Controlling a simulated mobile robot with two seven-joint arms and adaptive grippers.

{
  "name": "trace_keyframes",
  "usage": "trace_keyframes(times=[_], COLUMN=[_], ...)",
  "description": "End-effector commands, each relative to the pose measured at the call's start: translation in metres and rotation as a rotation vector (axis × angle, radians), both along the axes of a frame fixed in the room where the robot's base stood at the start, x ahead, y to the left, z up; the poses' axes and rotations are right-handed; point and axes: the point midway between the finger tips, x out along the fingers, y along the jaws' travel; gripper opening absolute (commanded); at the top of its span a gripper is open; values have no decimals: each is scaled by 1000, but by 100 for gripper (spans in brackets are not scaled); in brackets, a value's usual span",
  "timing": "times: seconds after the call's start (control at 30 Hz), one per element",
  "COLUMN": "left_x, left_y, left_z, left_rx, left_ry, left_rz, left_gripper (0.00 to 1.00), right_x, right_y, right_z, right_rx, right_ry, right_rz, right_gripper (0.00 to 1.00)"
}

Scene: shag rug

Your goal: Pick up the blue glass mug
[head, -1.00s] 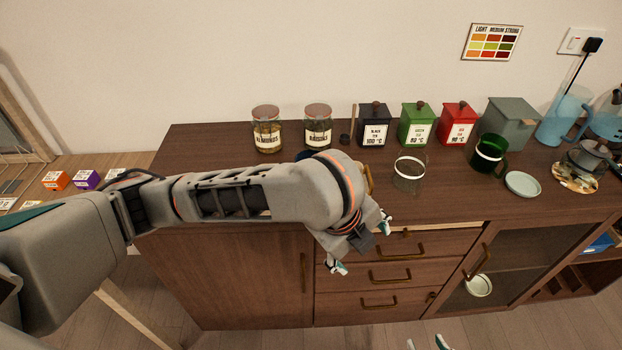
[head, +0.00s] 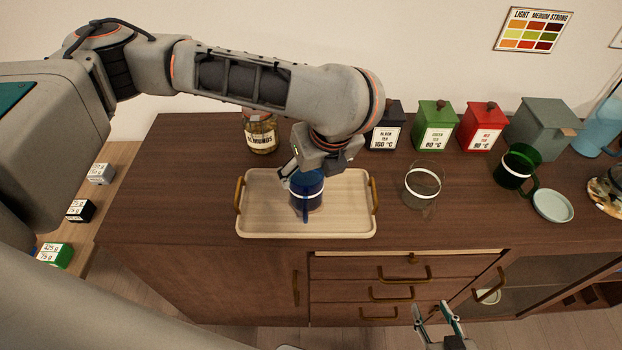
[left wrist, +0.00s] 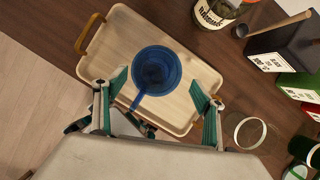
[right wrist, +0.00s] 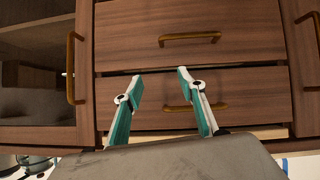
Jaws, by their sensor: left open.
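The blue glass mug (head: 308,196) stands upright on a light wooden tray (head: 262,222), with its handle toward the front edge of the cabinet. My left gripper (head: 308,172) is above the mug, pointing down, and partly covers it in the head view. In the left wrist view the mug (left wrist: 156,68) lies between the lines of the two spread fingers, its handle pointing to the gripper; the fingers look apart from it. My right gripper (head: 432,312) is open and empty in front of the drawers, low at the bottom of the head view.
A clear glass (head: 422,188) stands right of the tray, and a green mug (head: 515,166) beyond it. A jar (head: 261,132) and tea boxes, black (head: 385,130), green (head: 434,128) and red (head: 482,128), line the back. The cabinet top left of the tray is clear.

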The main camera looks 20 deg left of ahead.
Motion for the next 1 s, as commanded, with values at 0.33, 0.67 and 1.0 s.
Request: trace_keyframes(times=[0.33, 0.67, 1.0], left_x=[8, 19, 22], left_y=[8, 21, 23], left_z=[-29, -66, -69], left_rx=[-2, -2, -2], left_ry=[4, 3, 0], left_rz=[0, -1, -1], left_gripper=[70, 70, 70], right_x=[-14, -9, -8], right_y=[0, 1, 1], right_z=[-21, -29, -28], right_rx=[-4, -1, 1], right_ry=[34, 22, 17], right_rz=[1, 1, 0], right_gripper=[40, 40, 40])
